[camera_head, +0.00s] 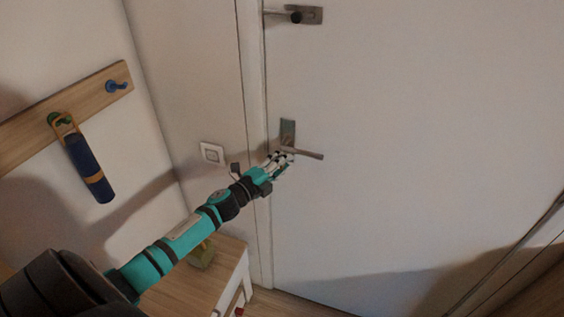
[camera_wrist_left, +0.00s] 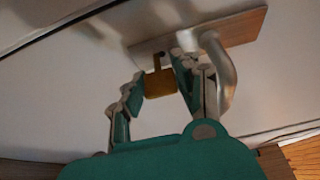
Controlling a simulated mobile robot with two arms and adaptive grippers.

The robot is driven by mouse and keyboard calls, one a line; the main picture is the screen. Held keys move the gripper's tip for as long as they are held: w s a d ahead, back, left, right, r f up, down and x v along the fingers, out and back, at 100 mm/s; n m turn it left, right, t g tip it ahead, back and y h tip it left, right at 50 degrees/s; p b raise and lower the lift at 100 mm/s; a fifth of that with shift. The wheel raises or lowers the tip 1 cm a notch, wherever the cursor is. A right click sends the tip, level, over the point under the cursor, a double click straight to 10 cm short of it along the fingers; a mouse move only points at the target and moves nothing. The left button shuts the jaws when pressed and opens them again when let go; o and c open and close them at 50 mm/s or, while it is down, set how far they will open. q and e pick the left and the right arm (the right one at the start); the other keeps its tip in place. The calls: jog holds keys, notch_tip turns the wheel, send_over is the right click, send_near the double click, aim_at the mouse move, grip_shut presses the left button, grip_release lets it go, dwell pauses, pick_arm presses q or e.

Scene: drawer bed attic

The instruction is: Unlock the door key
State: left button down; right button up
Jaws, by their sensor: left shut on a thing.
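The brass-coloured key (camera_wrist_left: 159,84) sits at the keyhole of the door's lock plate (camera_wrist_left: 243,29), with its flat head sticking out. My left gripper (camera_wrist_left: 160,80) is shut on the key head, one finger on each side. In the head view my left gripper (camera_head: 280,160) is just below the lock plate (camera_head: 288,128) and beside the lever handle (camera_head: 308,154); the key is hidden there. The silver lever handle (camera_wrist_left: 226,80) is close to the right finger in the wrist view. The white door (camera_head: 410,130) looks closed. My right gripper is not in view.
A second handle (camera_head: 297,15) is higher on the door edge. A wall socket (camera_head: 212,154) is left of the frame. A wooden hook rail (camera_head: 70,112) holds a blue rolled item (camera_head: 88,168). A small wooden-topped table (camera_head: 205,276) stands below my arm.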

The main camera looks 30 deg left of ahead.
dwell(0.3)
pick_arm(q)
jog(key=c, duration=1)
grip_release()
jog(key=shift+o, duration=0.2)
jog(key=s+a, duration=0.1)
jog(key=s, duration=1.1)
jog(key=shift+a, duration=0.4)
jog(key=shift+f, duration=0.1)
